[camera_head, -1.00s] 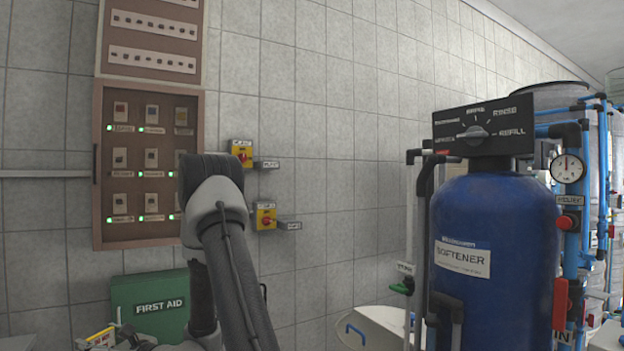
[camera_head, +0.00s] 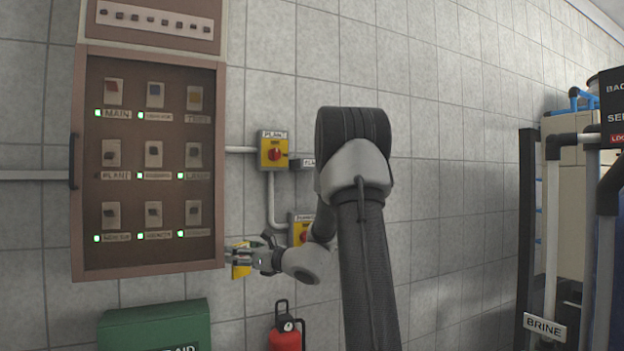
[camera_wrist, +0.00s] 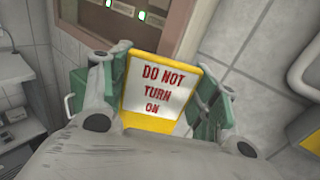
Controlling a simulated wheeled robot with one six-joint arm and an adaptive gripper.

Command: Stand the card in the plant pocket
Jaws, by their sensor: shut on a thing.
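The card (camera_wrist: 160,88) is white with a yellow border and reads "DO NOT TURN ON" in red. My gripper (camera_wrist: 163,75) is shut on it, with a green finger at each side. In the head view my gripper (camera_head: 246,256) is by the lower right corner of the breaker panel, with a yellow part of the card (camera_head: 240,272) showing. The plant switch (camera_head: 273,152) is a yellow box with a red knob, above and right of the gripper. A small grey labelled holder (camera_head: 303,163), seemingly the plant pocket, sits at its right, partly hidden by my arm.
A brown breaker panel (camera_head: 150,245) hangs left of the switches. A second yellow switch (camera_head: 301,231) is below the plant switch, partly behind my arm. A green first aid box (camera_head: 155,325) and red extinguisher (camera_head: 285,338) are below. Brine pipework (camera_head: 545,330) stands at right.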

